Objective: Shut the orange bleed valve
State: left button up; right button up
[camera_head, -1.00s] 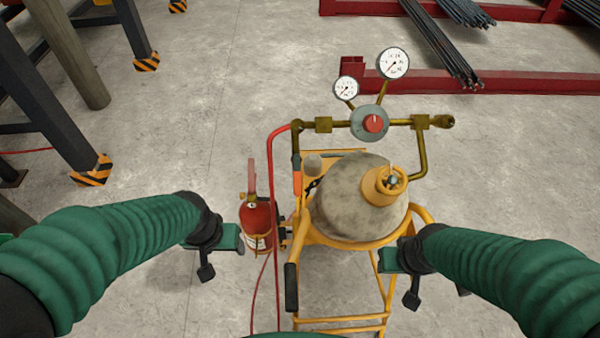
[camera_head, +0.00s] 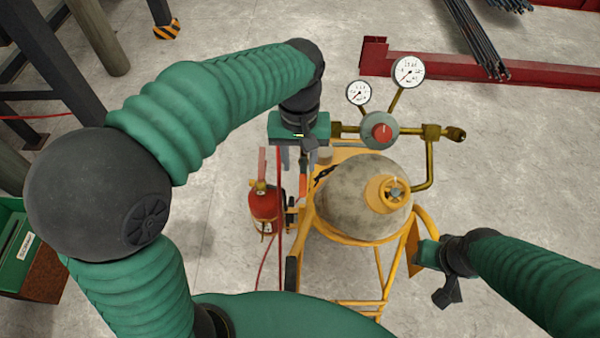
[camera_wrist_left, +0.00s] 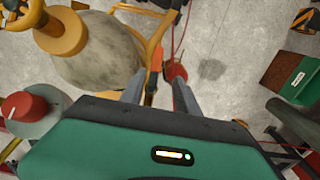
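The orange bleed valve handle (camera_wrist_left: 155,58) shows in the left wrist view, between and just beyond the fingers of my left gripper (camera_wrist_left: 158,92). The fingers are apart, and I see no contact with the handle.
The yellow cart (camera_head: 422,218) carries a grey cylinder (camera_head: 345,195) with a yellow collar. A regulator with a red knob (camera_head: 382,132) and two gauges (camera_head: 408,71) sits behind it. A red extinguisher (camera_head: 264,205) and red hose are at left.

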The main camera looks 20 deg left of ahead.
aim_at(303, 175)
pick_arm(q)
jog(key=f, duration=0.2)
jog(key=d+f, duration=0.1)
jog(key=f, duration=0.2)
jog(key=shift+w+d+f, duration=0.15)
jog(key=shift+f, duration=0.05)
jog(key=shift+s+d+f, duration=0.2)
jog(key=shift+d+f, duration=0.05)
jog(key=shift+f, duration=0.15)
jog(key=shift+a+f, duration=0.1)
jog(key=shift+a, duration=0.35)
jog(key=shift+c, duration=0.6)
jog(key=shift+w+a, duration=0.1)
jog(key=shift+a, duration=0.1)
jog(key=c, duration=0.5)
grip_shut()
jog(key=shift+d, duration=0.35)
jog(key=shift+a, duration=0.1)
